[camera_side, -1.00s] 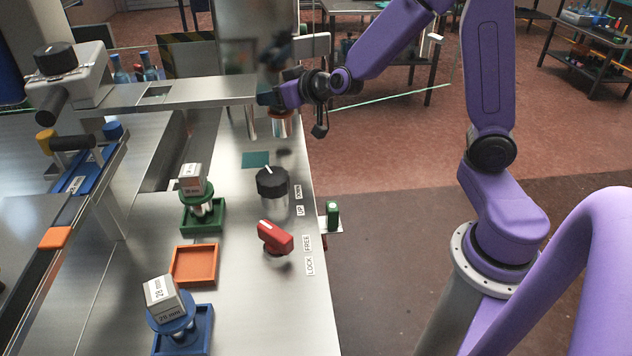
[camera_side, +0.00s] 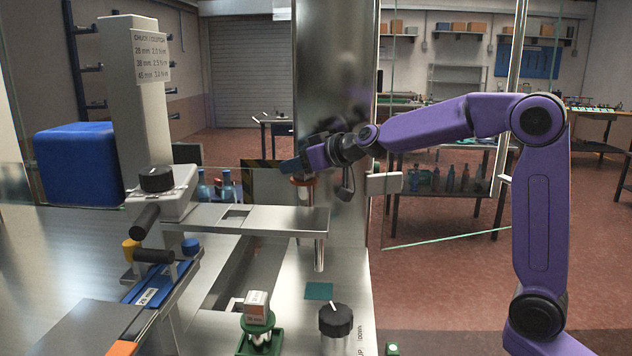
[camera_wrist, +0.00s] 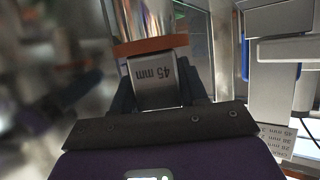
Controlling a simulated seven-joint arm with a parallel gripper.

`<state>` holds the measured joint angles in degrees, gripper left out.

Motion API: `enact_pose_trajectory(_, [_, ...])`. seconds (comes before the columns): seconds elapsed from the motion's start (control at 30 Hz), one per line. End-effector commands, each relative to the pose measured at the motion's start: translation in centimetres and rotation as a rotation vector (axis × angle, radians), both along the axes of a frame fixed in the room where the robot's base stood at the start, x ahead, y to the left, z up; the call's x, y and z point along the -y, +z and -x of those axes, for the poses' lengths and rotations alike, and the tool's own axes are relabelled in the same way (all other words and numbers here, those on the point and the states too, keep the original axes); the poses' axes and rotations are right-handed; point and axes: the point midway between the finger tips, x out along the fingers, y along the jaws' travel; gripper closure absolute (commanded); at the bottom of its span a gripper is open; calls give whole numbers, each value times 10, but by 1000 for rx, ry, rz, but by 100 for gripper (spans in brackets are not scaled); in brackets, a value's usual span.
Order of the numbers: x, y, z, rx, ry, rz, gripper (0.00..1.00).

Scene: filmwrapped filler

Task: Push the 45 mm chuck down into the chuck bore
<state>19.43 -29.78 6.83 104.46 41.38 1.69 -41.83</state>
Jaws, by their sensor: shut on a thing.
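The 45 mm chuck (camera_wrist: 158,78) is in the wrist view. Its grey block, marked "45 mm", sits between my dark fingers, with an orange collar and a shiny steel body beyond it. My gripper (camera_wrist: 160,92) is shut on that block. In the side view my gripper (camera_side: 290,166) is above the right end of the steel arm plate, with the orange collar of the chuck (camera_side: 303,181) below the fingers. The chuck's lower end is close to the plate. I cannot make out the chuck bore, nor tell whether the chuck is in it.
The steel arm plate (camera_side: 270,219) has a square opening and a steel rod (camera_side: 319,255) below its right end. A black knob (camera_side: 335,320) and a green holder (camera_side: 262,342) with a labelled chuck stand in front. A tall steel column (camera_side: 335,100) rises behind my gripper.

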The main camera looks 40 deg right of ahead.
Motion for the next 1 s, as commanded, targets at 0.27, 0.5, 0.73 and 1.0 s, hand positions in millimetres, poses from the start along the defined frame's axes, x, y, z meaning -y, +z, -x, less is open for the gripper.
enact_pose_trajectory(0.27, [-17, 25, -10, 6, 44, -1, 100])
enact_pose_trajectory(0.5, [-31, 45, -16, 6, 81, -2, 100])
enact_pose_trajectory(0.73, [-44, 62, -20, 6, 122, -1, 100])
enact_pose_trajectory(1.0, [-60, 72, -24, 4, 173, 0, 100])
